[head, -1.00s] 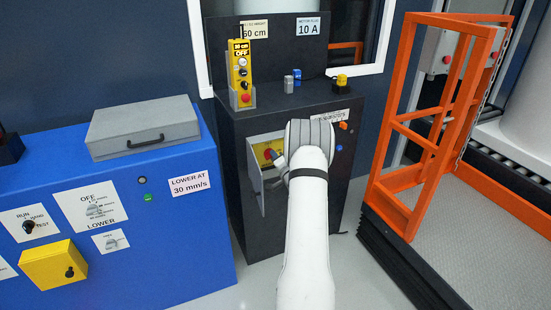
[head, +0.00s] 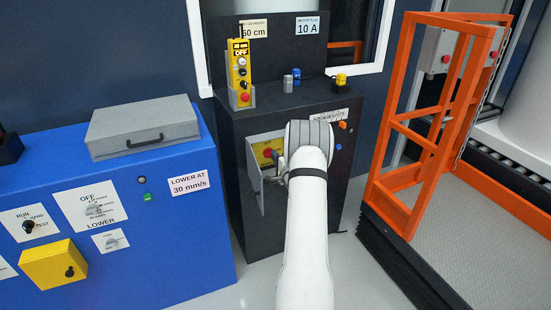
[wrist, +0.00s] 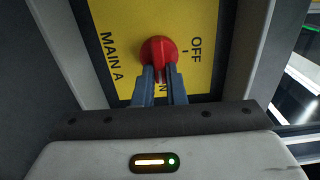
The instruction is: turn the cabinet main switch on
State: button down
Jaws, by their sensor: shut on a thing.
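The main switch is a red rotary knob (wrist: 159,52) on a yellow plate (wrist: 120,25) in the wrist view. The plate reads "MAIN A", with "OFF" and a tick to the knob's right. A partly hidden label below, showing an "N", lies between my fingers. My gripper (wrist: 163,72) is shut on the knob's grip, one finger on each side. The knob's exact pointing is hard to tell. In the head view the yellow plate (head: 258,150) sits in an opening of the dark cabinet (head: 240,215), with my gripper (head: 275,165) at it.
A yellow pendant (head: 240,72) stands on the cabinet. A blue console (head: 180,255) with a grey case (head: 140,133) is to the left. An orange gate frame (head: 385,200) stands to the right.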

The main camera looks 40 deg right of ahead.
jog(key=c, duration=1.5)
grip_release()
jog(key=v, duration=0.7)
jog(key=shift+s+p, duration=0.4)
